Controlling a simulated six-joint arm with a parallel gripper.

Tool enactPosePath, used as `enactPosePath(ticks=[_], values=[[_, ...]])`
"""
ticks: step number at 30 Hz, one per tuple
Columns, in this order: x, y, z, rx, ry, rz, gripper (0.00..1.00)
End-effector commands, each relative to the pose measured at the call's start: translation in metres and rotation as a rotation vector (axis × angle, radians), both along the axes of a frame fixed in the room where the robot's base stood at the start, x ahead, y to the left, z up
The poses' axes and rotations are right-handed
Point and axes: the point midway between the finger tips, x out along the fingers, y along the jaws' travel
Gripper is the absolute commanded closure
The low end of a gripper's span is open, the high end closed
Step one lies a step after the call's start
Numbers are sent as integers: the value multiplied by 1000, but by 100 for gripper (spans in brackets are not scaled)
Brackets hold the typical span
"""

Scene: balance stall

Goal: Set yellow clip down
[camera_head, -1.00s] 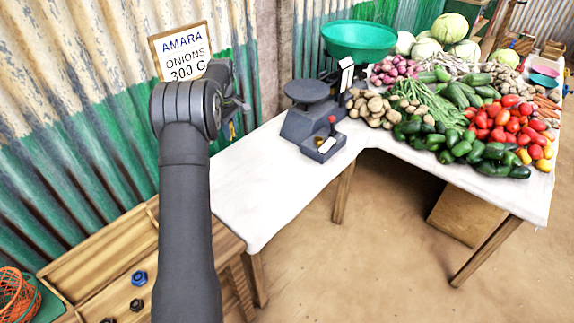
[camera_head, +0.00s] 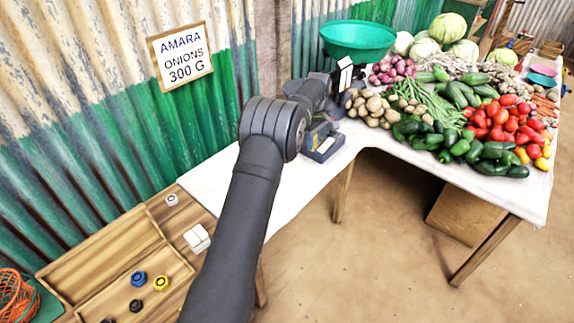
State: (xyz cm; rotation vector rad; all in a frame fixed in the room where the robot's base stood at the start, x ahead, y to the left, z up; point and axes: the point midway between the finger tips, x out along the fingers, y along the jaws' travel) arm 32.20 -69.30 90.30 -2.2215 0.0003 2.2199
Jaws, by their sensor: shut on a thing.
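My gripper (camera_head: 321,117) is over the balance, mostly hidden behind my own arm. It is shut on a small yellow thing (camera_head: 308,128), which I take to be the yellow clip; only a sliver of it shows. The balance has a green bowl (camera_head: 357,42) at its back and a grey base (camera_head: 322,149) at its front. My arm hides its dark pan and most of its body. I cannot tell whether the clip touches the balance.
Potatoes (camera_head: 371,108) and other vegetables lie to the right on the white table (camera_head: 215,176). A wooden tray (camera_head: 112,254) at lower left holds blue, yellow and black weights. White blocks (camera_head: 197,238) lie beside it. A sign (camera_head: 182,56) reads onions, 300 G.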

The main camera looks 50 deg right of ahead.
Motion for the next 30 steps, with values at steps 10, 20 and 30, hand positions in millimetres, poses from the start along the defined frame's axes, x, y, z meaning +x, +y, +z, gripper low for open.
enactPosePath(ticks=[10,20,30], values=[[24,1,-44,0,0,4,98],[92,3,-84,-1,0,3,98],[117,3,-99,-1,0,1,98]])
